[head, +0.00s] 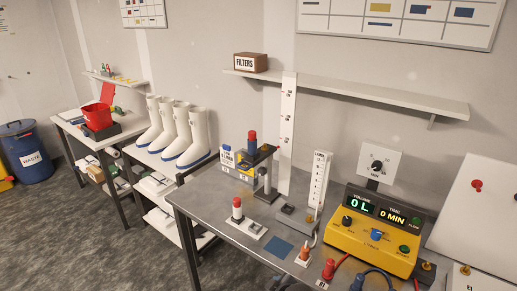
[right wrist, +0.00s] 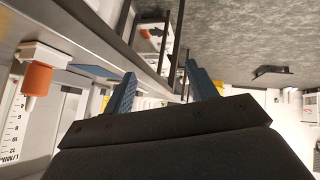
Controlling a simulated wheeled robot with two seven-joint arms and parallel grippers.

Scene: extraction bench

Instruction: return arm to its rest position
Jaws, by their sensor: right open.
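My right gripper (right wrist: 160,70) shows in the right wrist view with its two blue fingers spread apart and nothing between them. It is out in the air, beside the edge of a bench that runs diagonally across the top left of that view. Neither gripper shows clearly in the head view, and my left gripper is in no view. The grey metal bench (head: 225,218) fills the lower middle of the head view.
On the bench stand a yellow control box (head: 370,262) reading 0 L and 0 MIN, a white scale column (head: 319,185) and a red-topped piece (head: 237,208). White boots (head: 197,140) stand on a side table. A blue waste bin (head: 30,160) is at far left. Floor is clear at lower left.

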